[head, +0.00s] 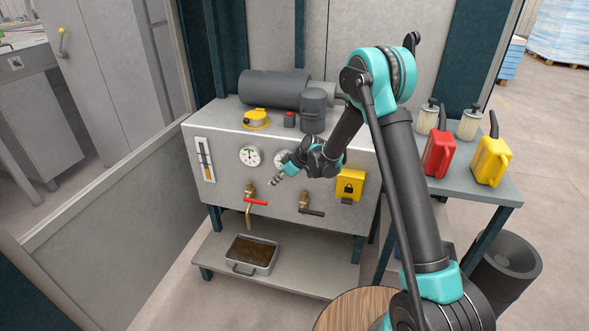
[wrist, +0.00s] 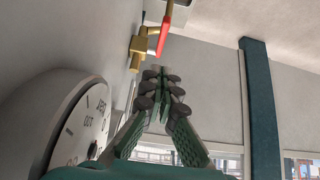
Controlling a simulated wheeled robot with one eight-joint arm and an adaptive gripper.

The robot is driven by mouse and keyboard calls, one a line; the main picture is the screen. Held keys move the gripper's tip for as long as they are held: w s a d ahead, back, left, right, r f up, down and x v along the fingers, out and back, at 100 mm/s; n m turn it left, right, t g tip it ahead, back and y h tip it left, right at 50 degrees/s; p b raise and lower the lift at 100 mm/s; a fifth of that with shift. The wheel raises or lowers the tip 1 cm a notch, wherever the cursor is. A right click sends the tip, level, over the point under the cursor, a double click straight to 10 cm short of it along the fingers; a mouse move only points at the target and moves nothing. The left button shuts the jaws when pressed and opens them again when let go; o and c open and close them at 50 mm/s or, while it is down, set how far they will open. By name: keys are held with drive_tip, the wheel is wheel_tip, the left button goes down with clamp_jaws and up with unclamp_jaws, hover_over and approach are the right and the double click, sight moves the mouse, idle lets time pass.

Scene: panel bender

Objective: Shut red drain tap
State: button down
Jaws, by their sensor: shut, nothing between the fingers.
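The red drain tap (head: 256,201) is on the front of the grey tank, low and left of centre. It has a brass body and a red lever that points sideways to the right in the head view, across the line of the downward spout (head: 248,219). In the wrist view the red lever (wrist: 164,36) and brass body (wrist: 143,47) show at the top, beyond my fingertips. My gripper (head: 272,183) is shut and empty, above and right of the tap in the head view. It appears apart from the lever.
A second brass tap (head: 304,201) with a dark lever is to the right. A yellow lock box (head: 350,186) is further right. A round gauge (wrist: 80,118) is close beside my gripper in the wrist view. A tray of brown liquid (head: 251,254) stands on the shelf below.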

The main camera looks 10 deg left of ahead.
drive_tip(key=d+v, duration=0.1)
drive_tip(key=v, duration=1.1)
drive_tip(key=shift+f, duration=0.4)
drive_tip(key=c, duration=2.3)
unclamp_jaws()
